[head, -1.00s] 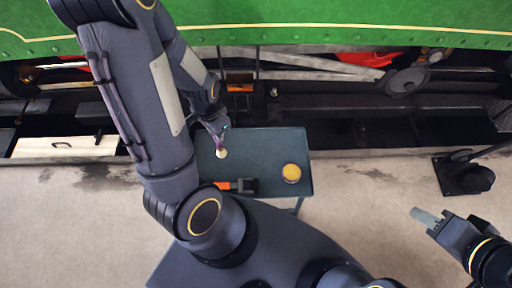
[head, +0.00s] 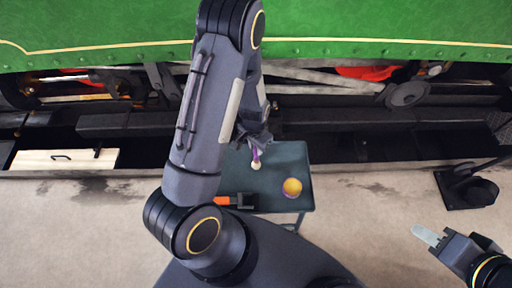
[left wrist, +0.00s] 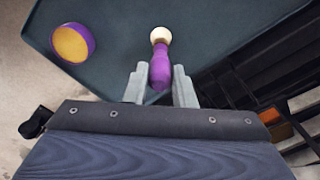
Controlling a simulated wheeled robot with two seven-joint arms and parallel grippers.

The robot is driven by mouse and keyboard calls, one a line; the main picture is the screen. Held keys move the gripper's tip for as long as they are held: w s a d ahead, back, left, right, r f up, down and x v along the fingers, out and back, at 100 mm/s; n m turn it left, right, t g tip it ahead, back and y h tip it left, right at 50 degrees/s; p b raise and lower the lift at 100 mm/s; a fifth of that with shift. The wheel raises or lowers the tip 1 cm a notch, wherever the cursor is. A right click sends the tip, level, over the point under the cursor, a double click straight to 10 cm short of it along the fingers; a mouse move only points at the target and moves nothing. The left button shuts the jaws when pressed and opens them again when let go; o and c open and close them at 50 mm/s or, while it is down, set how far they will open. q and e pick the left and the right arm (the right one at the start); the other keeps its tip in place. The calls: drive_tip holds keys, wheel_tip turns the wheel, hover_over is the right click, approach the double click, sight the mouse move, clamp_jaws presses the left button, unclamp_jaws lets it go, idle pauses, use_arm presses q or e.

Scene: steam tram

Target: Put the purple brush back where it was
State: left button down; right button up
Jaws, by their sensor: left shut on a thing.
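The purple brush (left wrist: 160,62) has a purple handle and a pale round tip. My left gripper (left wrist: 159,88) is shut on its handle, and the tip points away from the gripper in the left wrist view. In the head view the brush (head: 256,160) hangs tip down over the dark tray table (head: 284,205); I cannot tell whether the tip touches the surface. My left gripper (head: 256,145) is partly hidden by my arm there. My right gripper (head: 427,236) is at the right over the floor, empty; its jaw gap does not show clearly.
A round purple tin with a yellow top (head: 292,188) stands on the table, right of the brush. An orange and black tool (head: 236,200) lies at the table's front edge. The green tram (head: 370,25) is behind. A black stand (head: 467,185) is on the floor right.

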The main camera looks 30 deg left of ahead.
use_arm(q)
drive_tip(key=shift+f, duration=0.5)
drive_tip(key=shift+f, duration=0.1)
drive_tip(key=c, duration=1.2)
unclamp_jaws()
